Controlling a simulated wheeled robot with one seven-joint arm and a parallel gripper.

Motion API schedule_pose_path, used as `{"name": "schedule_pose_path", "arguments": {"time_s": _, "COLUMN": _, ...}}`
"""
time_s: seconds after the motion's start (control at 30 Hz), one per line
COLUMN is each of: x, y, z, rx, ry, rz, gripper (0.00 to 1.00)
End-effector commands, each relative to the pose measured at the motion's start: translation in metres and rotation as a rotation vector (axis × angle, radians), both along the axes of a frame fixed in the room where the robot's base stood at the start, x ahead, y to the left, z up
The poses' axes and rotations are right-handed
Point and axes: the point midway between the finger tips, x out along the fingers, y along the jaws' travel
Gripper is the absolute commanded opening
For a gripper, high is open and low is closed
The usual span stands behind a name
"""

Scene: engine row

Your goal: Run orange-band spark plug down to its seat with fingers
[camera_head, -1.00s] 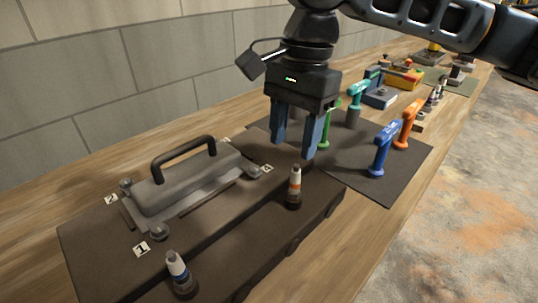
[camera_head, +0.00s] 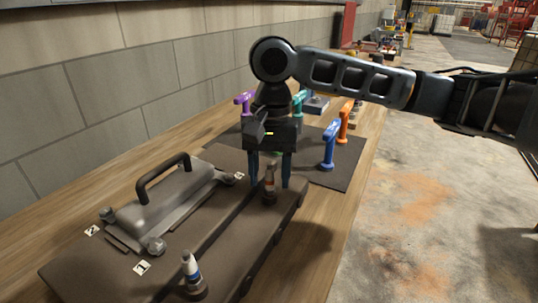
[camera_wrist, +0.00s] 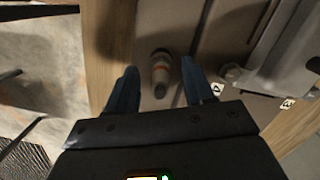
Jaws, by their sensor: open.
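The orange-band spark plug (camera_head: 270,178) stands upright in a dark round socket on the brown engine block (camera_head: 225,235), toward its far end. My gripper (camera_head: 270,184) points down there, with one blue finger showing on each side of the plug. The wrist view shows the plug (camera_wrist: 160,72) between the two open fingers (camera_wrist: 160,66), with gaps on both sides and no contact visible. I cannot tell the exact depth of the fingertips along it. A second plug with a blue band (camera_head: 190,268) stands at the near end of the block.
A grey cover with a black handle (camera_head: 163,173) lies on the block, left of the plugs. Behind the gripper, a dark mat (camera_head: 343,178) holds upright tools, including a blue-handled one (camera_head: 329,146) and an orange-handled one (camera_head: 346,122). Bare wooden bench (camera_head: 325,222) lies right of the block.

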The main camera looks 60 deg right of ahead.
Motion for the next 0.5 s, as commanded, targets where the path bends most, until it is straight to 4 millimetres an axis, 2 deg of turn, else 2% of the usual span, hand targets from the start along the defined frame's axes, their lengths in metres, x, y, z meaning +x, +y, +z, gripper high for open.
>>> {"name": "schedule_pose_path", "arguments": {"time_s": 0.2, "x": -0.001, "y": 0.002, "z": -0.019, "rx": 0.0, "ry": 0.0, "rz": -0.002, "gripper": 0.53}}
{"name": "schedule_pose_path", "arguments": {"time_s": 0.5, "x": -0.001, "y": 0.003, "z": -0.022, "rx": 0.0, "ry": -0.001, "rz": -0.001, "gripper": 0.53}}
